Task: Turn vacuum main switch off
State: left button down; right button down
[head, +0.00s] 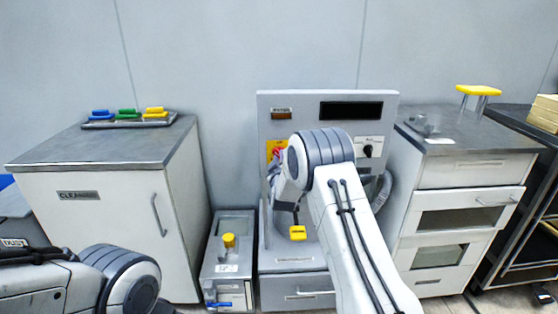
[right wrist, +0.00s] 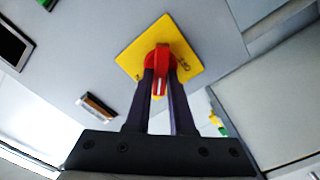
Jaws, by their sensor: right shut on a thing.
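The vacuum main switch has a red rotary handle (right wrist: 160,62) on a square yellow plate (right wrist: 178,40), seen in the right wrist view. My right gripper (right wrist: 160,78) has its two dark fingers on either side of the red handle and is shut on it. In the head view the yellow plate (head: 273,148) shows at the left of the grey machine panel (head: 330,109). My right arm hides most of the handle and the gripper there. Only a link of my left arm shows at the lower left; its gripper is out of view.
A black display (head: 351,110) and a black knob (head: 368,151) sit on the same panel. A steel-topped cabinet (head: 115,190) stands left, a drawer unit (head: 462,173) right. A small box with a yellow knob (head: 229,240) stands low beside the machine.

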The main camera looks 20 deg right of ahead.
jog(key=n, duration=0.4)
jog(key=shift+a+f+n, duration=0.1)
jog(key=shift+a+n, duration=0.05)
jog(key=shift+n, duration=0.15)
jog(key=shift+f+n, duration=0.1)
jog(key=shift+n, duration=1.9)
jog(key=c, duration=0.8)
grip_release()
jog(key=v, duration=1)
jog(key=shift+s+b, duration=0.25)
jog(key=shift+b, duration=0.1)
